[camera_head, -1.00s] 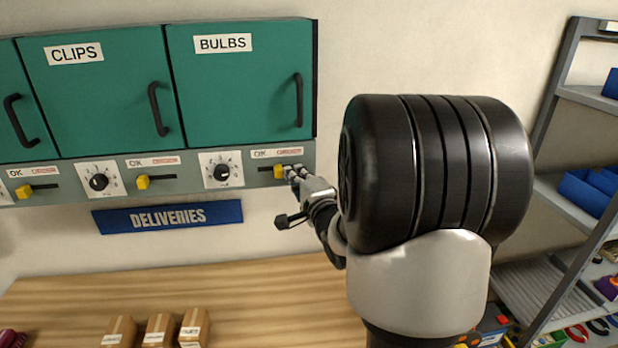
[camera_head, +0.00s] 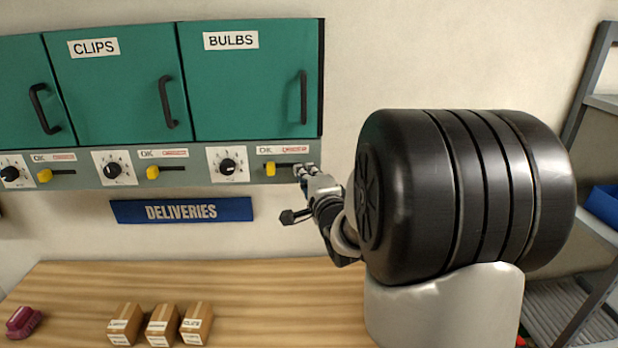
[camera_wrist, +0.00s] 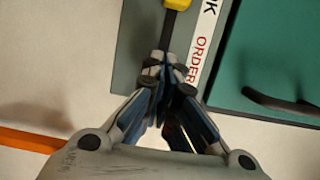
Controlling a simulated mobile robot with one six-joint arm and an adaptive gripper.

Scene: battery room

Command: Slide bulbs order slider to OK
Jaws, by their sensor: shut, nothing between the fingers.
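The bulbs order slider is a yellow knob (camera_head: 270,169) on the grey strip below the green BULBS door (camera_head: 250,85). It sits at the left part of its dark slot, under the OK side of the OK/ORDER label (camera_head: 283,149). My gripper (camera_head: 301,171) is shut and empty at the right end of the slot, by the ORDER side, apart from the knob. In the wrist view, the knob (camera_wrist: 178,4) is at the top edge, with bare slot between it and my closed fingertips (camera_wrist: 168,58).
A dial (camera_head: 228,165) is left of the slider, and a second yellow slider (camera_head: 152,172) is under CLIPS. A blue DELIVERIES sign (camera_head: 181,210) hangs below. Small cartons (camera_head: 162,325) and a maroon object (camera_head: 23,322) are on the wooden table (camera_head: 250,285). A shelf rack (camera_head: 572,290) stands right.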

